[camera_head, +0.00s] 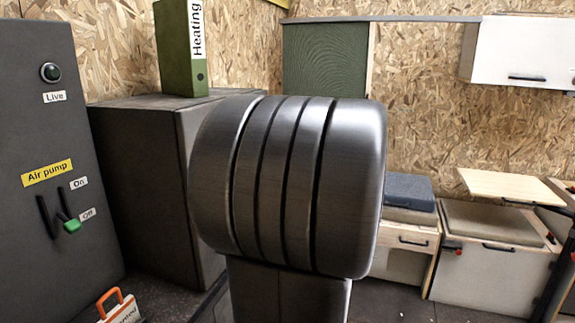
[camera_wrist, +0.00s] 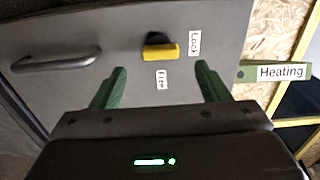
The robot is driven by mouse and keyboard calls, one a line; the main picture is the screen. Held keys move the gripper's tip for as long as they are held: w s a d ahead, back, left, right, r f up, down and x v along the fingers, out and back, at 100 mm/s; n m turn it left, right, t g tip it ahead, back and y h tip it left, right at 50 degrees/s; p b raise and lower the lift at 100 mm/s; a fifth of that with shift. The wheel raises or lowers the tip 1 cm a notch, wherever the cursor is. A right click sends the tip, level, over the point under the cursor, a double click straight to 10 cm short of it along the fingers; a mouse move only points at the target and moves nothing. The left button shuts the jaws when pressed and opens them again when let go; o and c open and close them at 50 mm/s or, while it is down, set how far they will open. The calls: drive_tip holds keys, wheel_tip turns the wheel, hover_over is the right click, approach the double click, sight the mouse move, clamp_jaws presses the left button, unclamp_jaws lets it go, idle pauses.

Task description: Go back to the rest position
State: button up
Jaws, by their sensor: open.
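My gripper (camera_wrist: 160,85) shows in the wrist view with its two green fingers spread apart and nothing between them. It faces a grey panel (camera_wrist: 110,25) with a yellow-tipped knob (camera_wrist: 160,52) between the labels "Lock" and "Free". The knob appears beyond the fingertips, apart from them. A dark bar handle (camera_wrist: 57,62) is on the panel to the left. In the head view my own metal arm fills the middle, and my gripper is not visible there.
A grey cabinet (camera_head: 50,130) with an air pump lever (camera_head: 70,226) stands at left. A green "Heating" binder (camera_head: 182,60) stands on a dark box (camera_head: 135,130). Low cupboards (camera_head: 480,275) with cushions are at right. An orange-handled object (camera_head: 117,305) is at lower left.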

drive_tip(key=x, duration=0.6)
drive_tip(key=shift+a, duration=0.2)
drive_tip(key=v, duration=1.4)
drive_tip(key=x, duration=1.4)
drive_tip(key=shift+a, duration=0.2)
drive_tip(key=m+p, duration=0.5)
drive_tip(key=p, duration=0.2)
drive_tip(key=m+p, duration=0.5)
drive_tip(key=p, duration=0.3)
drive_tip(key=m+p, duration=0.5)
drive_tip(key=p, duration=0.2)
drive_tip(key=shift+w+d+p, duration=0.15)
drive_tip(key=shift+d+p, duration=0.1)
drive_tip(key=shift+p, duration=0.15)
drive_tip(key=shift+f+m, duration=0.1)
drive_tip(key=shift+m, duration=0.2)
